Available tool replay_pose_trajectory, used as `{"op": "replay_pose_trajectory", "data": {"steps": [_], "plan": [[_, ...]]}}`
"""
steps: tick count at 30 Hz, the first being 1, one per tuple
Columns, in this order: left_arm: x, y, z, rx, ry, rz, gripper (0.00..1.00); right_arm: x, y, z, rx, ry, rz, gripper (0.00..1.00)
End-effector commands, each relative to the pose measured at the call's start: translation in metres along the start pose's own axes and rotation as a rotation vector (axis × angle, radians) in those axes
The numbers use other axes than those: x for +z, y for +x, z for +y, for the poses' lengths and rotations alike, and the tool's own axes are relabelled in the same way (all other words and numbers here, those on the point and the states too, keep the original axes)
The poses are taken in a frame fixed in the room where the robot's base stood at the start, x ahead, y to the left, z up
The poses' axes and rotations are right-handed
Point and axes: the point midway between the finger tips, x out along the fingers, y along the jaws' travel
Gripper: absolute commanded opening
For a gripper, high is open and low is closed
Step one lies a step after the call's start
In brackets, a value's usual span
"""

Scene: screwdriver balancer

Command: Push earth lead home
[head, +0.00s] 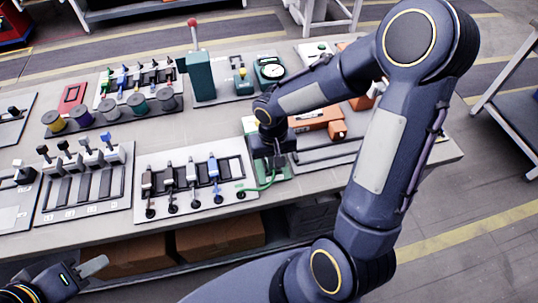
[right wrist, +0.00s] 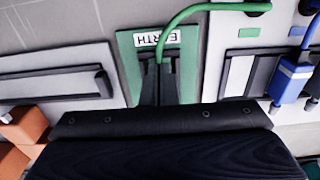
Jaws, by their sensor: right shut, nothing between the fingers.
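The green earth lead (head: 265,184) curves from the white lead board to a green earth plate (head: 283,174) at its right. In the right wrist view the lead (right wrist: 185,22) arches over and drops onto the green plate (right wrist: 128,60), beside the EARTH label (right wrist: 158,37). Its end is hidden at my fingers. My right gripper (head: 274,166) points down over the plate. In the wrist view its dark fingers (right wrist: 160,92) are together and empty, close to the lead's lower end; I cannot tell whether they touch. My left gripper (head: 88,270) is low at the left, away from the bench things.
The lead board (head: 150,212) holds several plugs, including a blue one (head: 214,168). Orange blocks (head: 318,118) lie right of the plate. A green tower with a red-topped lever (head: 201,75) and a gauge (head: 270,70) stand behind. The front bench edge is clear.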

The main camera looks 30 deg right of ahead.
Motion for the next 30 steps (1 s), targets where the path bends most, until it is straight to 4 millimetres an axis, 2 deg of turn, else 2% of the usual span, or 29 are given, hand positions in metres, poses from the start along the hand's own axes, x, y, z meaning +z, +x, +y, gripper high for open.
{"op": "replay_pose_trajectory", "data": {"steps": [5, 22, 30], "plan": [[-0.003, -0.006, 0.003, 0.000, 0.000, 0.000, 0.36, 0.000, -0.010, 0.000, 0.000, 0.001, 0.000, 0.00], [-0.021, -0.041, 0.019, 0.000, 0.000, 0.000, 0.36, 0.000, -0.067, 0.000, 0.000, 0.000, 0.001, 0.00], [-0.021, -0.042, 0.019, 0.000, 0.000, 0.000, 0.36, 0.000, -0.070, 0.000, 0.000, 0.000, 0.000, 0.00]]}}
